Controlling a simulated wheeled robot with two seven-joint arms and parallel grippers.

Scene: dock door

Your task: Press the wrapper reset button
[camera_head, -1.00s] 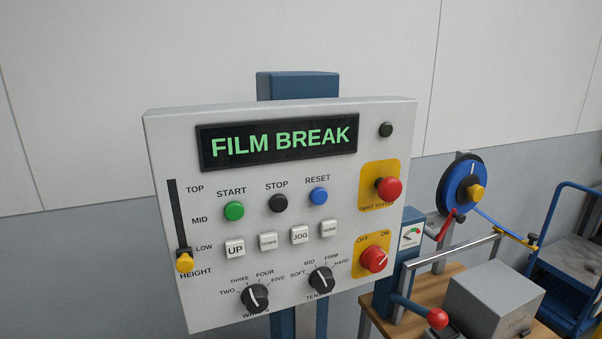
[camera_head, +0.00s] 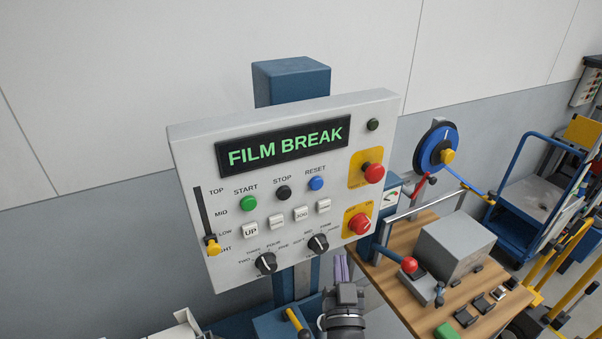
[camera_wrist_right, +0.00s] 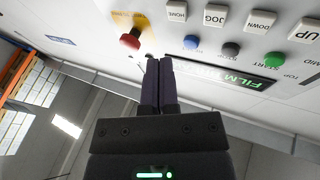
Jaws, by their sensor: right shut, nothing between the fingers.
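The control panel (camera_head: 195,145) is a pale box whose display (camera_head: 285,141) reads FILM BREAK in green. The blue round button (camera_head: 316,183) sits under the label RESET, right of the black STOP button (camera_head: 283,193) and green START button (camera_head: 249,203). In the right wrist view the blue button (camera_wrist_right: 191,42) is upside down, above and right of the fingertips. My right gripper (camera_head: 342,266) is low in the head view, below the panel's lower right part, with slim purple fingers. Its fingers show shut and empty in the right wrist view (camera_wrist_right: 158,66), apart from the blue button. My left gripper is not in view.
A red mushroom button (camera_head: 374,173) and a red rotary switch (camera_head: 360,224) sit on yellow plates at the panel's right. A wooden bench (camera_head: 400,296) with a grey box (camera_head: 451,246) and a red-knobbed lever (camera_head: 409,265) stands at right. A blue post (camera_head: 291,82) backs the panel.

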